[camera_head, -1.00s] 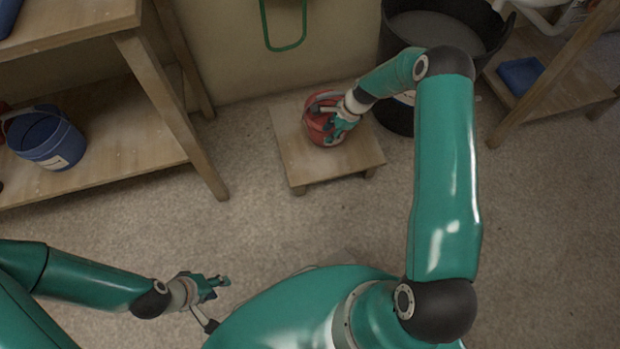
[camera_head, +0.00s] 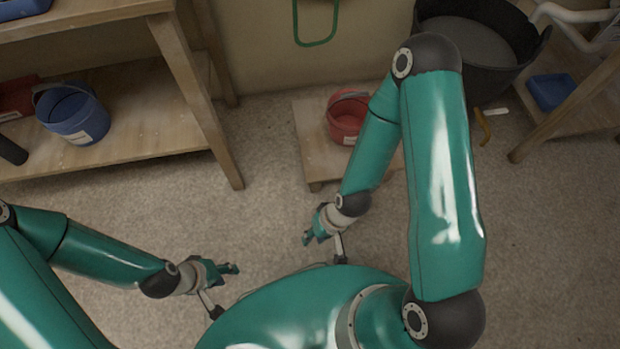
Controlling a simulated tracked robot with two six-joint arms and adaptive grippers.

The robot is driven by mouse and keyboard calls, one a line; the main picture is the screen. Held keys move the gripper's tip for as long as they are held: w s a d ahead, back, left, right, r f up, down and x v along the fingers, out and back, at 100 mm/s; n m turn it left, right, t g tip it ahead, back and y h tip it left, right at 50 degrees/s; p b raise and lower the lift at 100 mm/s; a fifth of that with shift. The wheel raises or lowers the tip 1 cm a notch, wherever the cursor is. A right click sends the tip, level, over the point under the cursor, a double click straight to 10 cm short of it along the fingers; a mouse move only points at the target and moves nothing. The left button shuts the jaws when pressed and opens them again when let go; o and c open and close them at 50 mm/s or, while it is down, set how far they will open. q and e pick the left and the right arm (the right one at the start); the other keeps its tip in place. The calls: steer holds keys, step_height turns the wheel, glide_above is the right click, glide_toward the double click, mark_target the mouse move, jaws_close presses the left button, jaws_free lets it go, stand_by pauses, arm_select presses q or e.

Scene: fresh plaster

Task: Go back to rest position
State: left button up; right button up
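My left gripper (camera_head: 229,273) hangs over the floor at the lower left, its fingers apart and empty. My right gripper (camera_head: 313,238) is over the floor just in front of the low wooden stool, pointing down and left. Its fingers look apart, and nothing shows in them. A red bucket (camera_head: 346,121) stands upright on the stool (camera_head: 312,150), apart from both grippers. My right forearm passes in front of the stool's right side and hides part of it.
A wooden shelf (camera_head: 150,136) on the left holds a blue bucket (camera_head: 75,115). A large black tub (camera_head: 475,75) with grey contents stands behind my right elbow. A blue tray (camera_head: 551,92) is at the right. The floor between the shelf and stool is clear.

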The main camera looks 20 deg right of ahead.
step_height(320, 180, up, 33)
steer(key=p, duration=3.2)
steer(key=shift+p, duration=0.3)
steer(key=shift+f, duration=0.15)
